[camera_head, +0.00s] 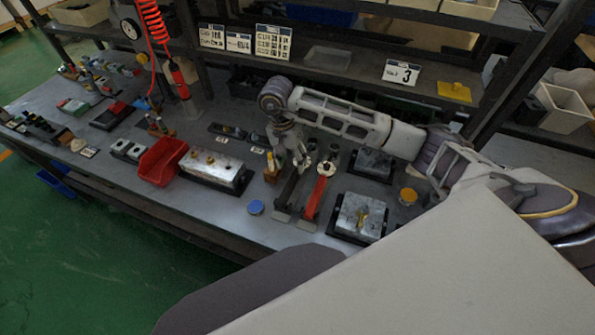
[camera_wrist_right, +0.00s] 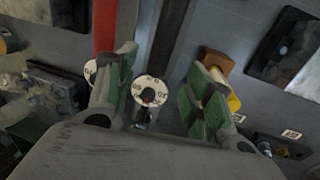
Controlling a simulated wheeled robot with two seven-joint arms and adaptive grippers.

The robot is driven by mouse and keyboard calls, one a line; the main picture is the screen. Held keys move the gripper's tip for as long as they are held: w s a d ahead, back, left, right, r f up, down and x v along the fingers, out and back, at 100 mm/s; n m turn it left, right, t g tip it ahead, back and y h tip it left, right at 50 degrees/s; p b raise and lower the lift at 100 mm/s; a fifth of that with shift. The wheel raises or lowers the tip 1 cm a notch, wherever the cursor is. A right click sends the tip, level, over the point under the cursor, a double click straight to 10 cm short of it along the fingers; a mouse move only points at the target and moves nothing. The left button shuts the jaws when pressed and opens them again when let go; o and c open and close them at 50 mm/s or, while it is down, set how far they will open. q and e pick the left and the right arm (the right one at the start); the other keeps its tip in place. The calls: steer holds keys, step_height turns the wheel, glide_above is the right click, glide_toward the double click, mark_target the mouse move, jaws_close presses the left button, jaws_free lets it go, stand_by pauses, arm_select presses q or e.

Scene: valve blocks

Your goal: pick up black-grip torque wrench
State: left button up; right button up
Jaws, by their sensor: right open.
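The black-grip torque wrench (camera_head: 289,188) lies on the workbench, left of a red-grip torque wrench (camera_head: 315,196). In the right wrist view its dark shaft (camera_wrist_right: 170,40) runs to a round white dial (camera_wrist_right: 150,91). The red grip (camera_wrist_right: 104,25) shows to the left there, with a second dial partly behind a finger. My right gripper (camera_head: 300,160) is over the dial end of the black-grip wrench. Its green-padded fingers (camera_wrist_right: 158,90) are open, with the dial between them in the picture; I cannot tell any contact. My left gripper is not in view.
A wooden-handled tool with a yellow part (camera_head: 271,168) stands close left of the gripper. Metal valve blocks (camera_head: 215,168) (camera_head: 360,216) flank the wrenches. A shelf (camera_head: 350,65) rises behind.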

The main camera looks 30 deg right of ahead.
mark_target(296, 171)
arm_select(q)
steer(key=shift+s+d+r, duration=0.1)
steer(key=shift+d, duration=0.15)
arm_select(e)
steer(key=shift+s+d+f, duration=0.1)
steer(key=shift+s+f, duration=0.05)
steer(key=shift+f, duration=1)
steer(key=shift+f, duration=0.1)
steer(key=shift+s+d+f+p, duration=0.1)
steer(key=shift+d+f+p, duration=0.15)
steer(key=shift+f, duration=0.5)
steer(key=shift+d+f+p, duration=0.15)
steer(key=shift+f+p, duration=0.15)
steer(key=shift+f, duration=0.4)
steer(key=shift+d+f, duration=0.1)
steer(key=shift+f, duration=0.65)
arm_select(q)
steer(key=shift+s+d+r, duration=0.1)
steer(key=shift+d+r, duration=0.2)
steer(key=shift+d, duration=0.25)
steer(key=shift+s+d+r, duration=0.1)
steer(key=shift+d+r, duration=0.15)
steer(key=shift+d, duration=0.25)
arm_select(e)
steer(key=shift+s+f, duration=0.1)
steer(key=shift+f, duration=0.15)
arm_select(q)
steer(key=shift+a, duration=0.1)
